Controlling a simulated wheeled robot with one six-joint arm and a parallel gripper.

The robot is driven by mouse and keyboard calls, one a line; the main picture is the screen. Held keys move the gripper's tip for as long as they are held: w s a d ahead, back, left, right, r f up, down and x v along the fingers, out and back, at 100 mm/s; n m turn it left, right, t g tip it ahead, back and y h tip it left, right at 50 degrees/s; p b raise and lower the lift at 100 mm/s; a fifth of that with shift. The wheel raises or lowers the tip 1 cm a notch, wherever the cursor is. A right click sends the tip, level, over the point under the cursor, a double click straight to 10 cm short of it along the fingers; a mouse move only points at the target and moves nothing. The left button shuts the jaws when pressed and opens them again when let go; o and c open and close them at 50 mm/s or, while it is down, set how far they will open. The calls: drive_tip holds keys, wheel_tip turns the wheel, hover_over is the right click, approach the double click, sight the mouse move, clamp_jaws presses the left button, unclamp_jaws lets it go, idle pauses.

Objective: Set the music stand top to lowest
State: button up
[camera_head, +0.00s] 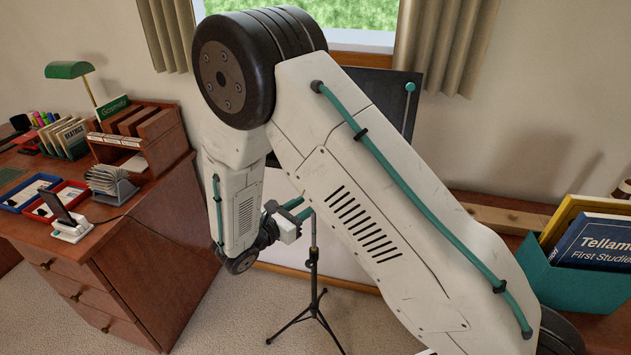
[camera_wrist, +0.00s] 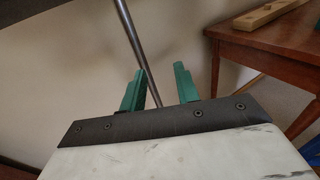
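The music stand has a black tripod base (camera_head: 315,300) on the carpet and a slim upright pole. Its dark top panel (camera_head: 385,92) shows behind my arm in the head view, which hides much of it. A rod with a teal knob (camera_head: 410,87) shows in front of the panel. My gripper (camera_head: 304,208) is beside the pole, with its green fingers pointing toward it. In the wrist view, my gripper (camera_wrist: 161,78) is open, and the metal pole (camera_wrist: 135,45) slants between the fingers, closer to the left one. I cannot tell whether they touch.
A wooden desk (camera_head: 160,265) with trays and card holders stands at left. At right, a teal box (camera_head: 575,285) of books sits on a wooden surface. A wooden strip (camera_wrist: 268,13) lies on it. The window (camera_head: 350,20) and curtains are behind. Carpet around the tripod is clear.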

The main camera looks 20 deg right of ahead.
drive_tip(key=w+d+r+n+t, duration=0.1)
drive_tip(key=w+d+r, duration=0.1)
drive_tip(key=w+d, duration=0.3)
drive_tip(key=shift+w+d+t, duration=0.2)
drive_tip(key=shift+w+t, duration=0.1)
drive_tip(key=shift+w, duration=0.5)
drive_tip(key=shift+c, duration=0.2)
